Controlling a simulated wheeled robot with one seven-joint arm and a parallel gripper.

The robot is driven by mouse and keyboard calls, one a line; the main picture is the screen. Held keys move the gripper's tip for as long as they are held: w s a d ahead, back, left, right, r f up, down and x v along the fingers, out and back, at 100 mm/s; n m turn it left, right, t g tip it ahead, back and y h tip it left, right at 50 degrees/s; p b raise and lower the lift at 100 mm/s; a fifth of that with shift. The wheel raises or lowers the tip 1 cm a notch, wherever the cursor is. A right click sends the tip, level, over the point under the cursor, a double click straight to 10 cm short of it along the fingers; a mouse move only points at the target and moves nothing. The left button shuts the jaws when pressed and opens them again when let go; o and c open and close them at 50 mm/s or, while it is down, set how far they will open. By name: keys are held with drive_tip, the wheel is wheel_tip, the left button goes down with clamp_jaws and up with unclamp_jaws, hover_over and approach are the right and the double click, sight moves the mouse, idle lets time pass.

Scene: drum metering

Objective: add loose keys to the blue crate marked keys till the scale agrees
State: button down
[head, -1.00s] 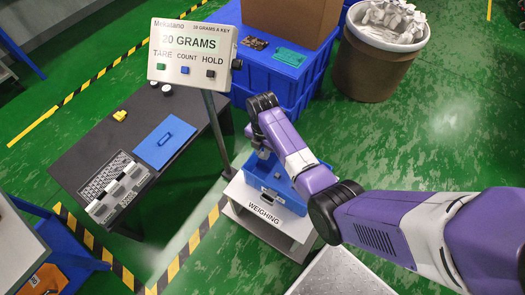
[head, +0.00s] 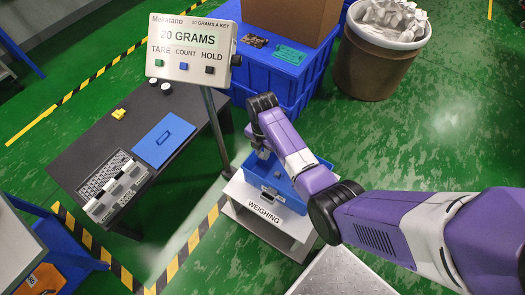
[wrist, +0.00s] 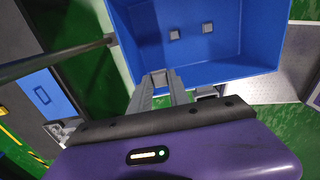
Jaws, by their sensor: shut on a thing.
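The blue crate (head: 288,197) sits on the white scale stand marked WEIGHING (head: 255,222). In the wrist view the crate (wrist: 245,72) is open, with two small grey keys (wrist: 174,35) (wrist: 208,28) apart on its floor. My gripper (wrist: 160,84) is over the crate's near edge, shut on a small grey key (wrist: 158,76) between its fingertips. In the head view my arm hides part of the crate and the fingertips are hard to make out. The scale display (head: 188,38) reads 20 GRAMS, with TARE, COUNT and HOLD buttons below.
A black table (head: 90,150) at left carries a blue lid (head: 163,139), a yellow item (head: 118,113) and a grey rack of light pieces (head: 110,190). The display's pole (head: 215,125) stands beside the crate. A blue bin (head: 290,75) and a full basket (head: 375,62) stand behind.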

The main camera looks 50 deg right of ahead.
drive_tip(key=b, duration=1)
hover_over(263, 176)
drive_tip(key=shift+a+f, duration=0.15)
drive_tip(key=shift+f, duration=6.45)
drive_tip(key=shift+f+b, duration=1.85)
drive_tip(key=shift+f, duration=0.65)
drive_tip(key=c, duration=1.1)
unclamp_jaws()
drive_tip(key=shift+c, duration=0.2)
